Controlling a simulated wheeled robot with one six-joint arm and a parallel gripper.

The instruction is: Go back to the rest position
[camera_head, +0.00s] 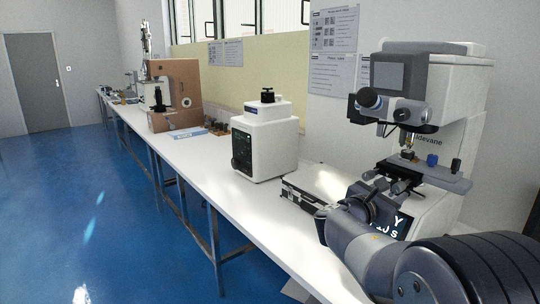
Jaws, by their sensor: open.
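My arm comes in from the lower right corner and bends up in front of the large hardness tester (462,95). My gripper (380,188) shows small and dark at the arm's far end, in front of the tester's stage (430,174). It is open, and I see nothing held in it. Its fingertips are hard to make out against the dark parts of the tester. My arm hides part of the tester's base and its lit display (392,226).
A long white bench (222,178) runs away to the left. The blue floor (70,195) is clear.

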